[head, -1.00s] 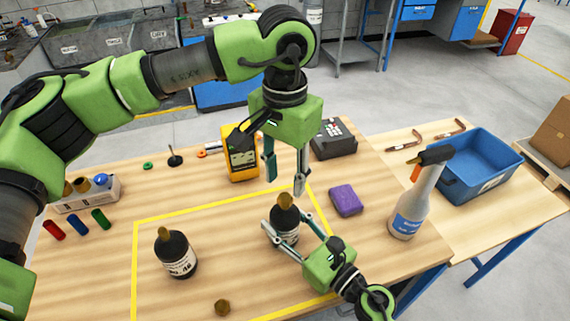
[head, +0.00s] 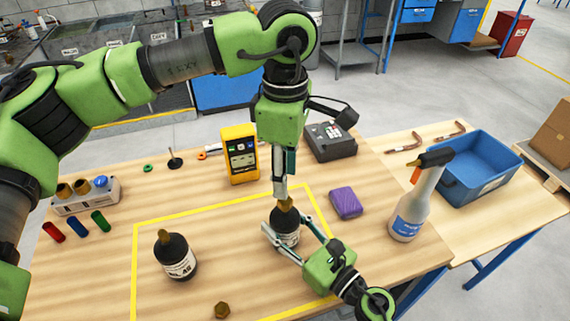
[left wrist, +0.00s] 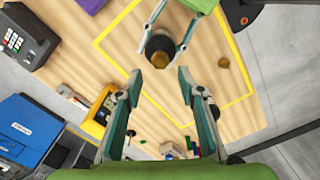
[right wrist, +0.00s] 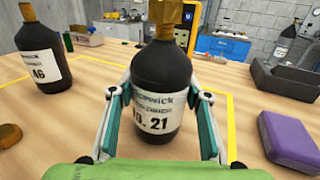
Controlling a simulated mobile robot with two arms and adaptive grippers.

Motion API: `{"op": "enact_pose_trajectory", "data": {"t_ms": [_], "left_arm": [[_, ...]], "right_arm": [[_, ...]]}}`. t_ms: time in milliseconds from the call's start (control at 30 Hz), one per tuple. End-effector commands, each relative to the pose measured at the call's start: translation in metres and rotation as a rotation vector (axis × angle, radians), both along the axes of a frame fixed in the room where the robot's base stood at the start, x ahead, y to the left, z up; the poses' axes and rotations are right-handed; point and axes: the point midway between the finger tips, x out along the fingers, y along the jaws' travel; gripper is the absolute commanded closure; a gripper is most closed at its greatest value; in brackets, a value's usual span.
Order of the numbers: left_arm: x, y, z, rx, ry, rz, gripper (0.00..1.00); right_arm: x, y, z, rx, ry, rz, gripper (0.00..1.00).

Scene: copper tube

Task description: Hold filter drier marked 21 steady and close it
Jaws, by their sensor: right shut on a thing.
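The filter drier marked 21 (right wrist: 158,90) is a black bottle with a white label, upright on the table, also seen in the head view (head: 286,228). A brass cap (right wrist: 166,14) sits on its neck; I cannot tell how tight it is. My right gripper (head: 285,238) is shut around the body from the near side. My left gripper (head: 281,200) points down just above the cap. In the left wrist view its fingers (left wrist: 162,82) are apart, with the cap (left wrist: 160,60) just beyond the gap between the tips.
A second black drier (head: 176,258), marked 46, stands to the left with a brass top. A loose brass nut (head: 222,309) lies at the front. A purple sponge (head: 346,202), spray bottle (head: 410,205) and yellow meter (head: 240,155) stand around the yellow-taped area.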

Motion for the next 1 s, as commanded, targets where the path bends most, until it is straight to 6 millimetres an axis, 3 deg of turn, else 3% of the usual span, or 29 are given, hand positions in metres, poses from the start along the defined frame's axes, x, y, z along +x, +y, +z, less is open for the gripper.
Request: {"op": "enact_pose_trajectory", "data": {"t_ms": [1000], "left_arm": [[0.000, 0.000, 0.012, 0.005, -0.004, 1.965, 0.65]], "right_arm": [[-0.001, 0.000, -0.001, 0.000, 0.004, 0.001, 1.00]]}}
